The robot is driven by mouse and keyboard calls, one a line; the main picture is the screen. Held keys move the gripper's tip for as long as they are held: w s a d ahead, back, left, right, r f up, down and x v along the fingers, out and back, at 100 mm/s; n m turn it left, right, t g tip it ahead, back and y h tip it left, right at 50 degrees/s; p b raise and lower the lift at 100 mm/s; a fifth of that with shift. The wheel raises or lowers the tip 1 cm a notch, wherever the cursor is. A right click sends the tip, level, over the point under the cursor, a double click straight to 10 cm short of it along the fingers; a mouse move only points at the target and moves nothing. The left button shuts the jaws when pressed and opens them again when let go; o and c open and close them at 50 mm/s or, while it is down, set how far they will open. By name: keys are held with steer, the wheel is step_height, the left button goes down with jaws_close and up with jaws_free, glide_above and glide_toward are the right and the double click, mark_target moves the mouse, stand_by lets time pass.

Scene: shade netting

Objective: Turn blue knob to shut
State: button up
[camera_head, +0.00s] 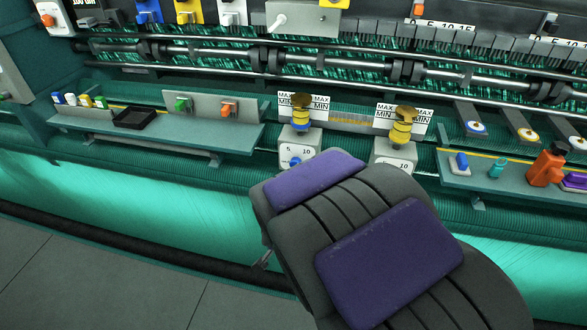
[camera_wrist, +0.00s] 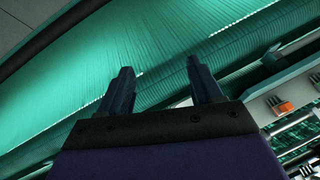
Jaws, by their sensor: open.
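A round blue knob (camera_head: 294,161) sits on the front of a white box (camera_head: 299,142) with a "5" and "10" scale, in the middle of the head view. My arm's purple-padded link stands just below and to its right, partly covering the box. My gripper (camera_wrist: 158,72) shows in the wrist view with its two dark fingers spread apart and nothing between them. It faces green netting, and the blue knob is not in that view. In the head view the fingers are hidden behind my arm.
A similar white box (camera_head: 394,157) stands to the right. A left shelf (camera_head: 190,137) holds a black tray (camera_head: 135,118), a green switch (camera_head: 182,104) and an orange switch (camera_head: 229,109). An orange item (camera_head: 546,168) stands on the right shelf. Open floor (camera_head: 90,275) lies at lower left.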

steer(key=w+f+m+t+h, duration=0.35)
steer(key=w+t, duration=0.25)
steer(key=w, duration=0.2)
steer(key=w+d+r+t+h+b, duration=0.1)
steer(key=w+d+t, duration=0.1)
steer(key=w, duration=0.6)
steer(key=w+d+r+t+h+b, duration=0.1)
steer(key=w+d+r+t+b, duration=0.1)
steer(key=w, duration=0.6)
steer(key=shift+w+d+n+t+h, duration=0.35)
steer(key=shift+w+d+n+t, duration=0.05)
steer(key=shift+d+n+t, duration=0.1)
steer(key=c, duration=1.1)
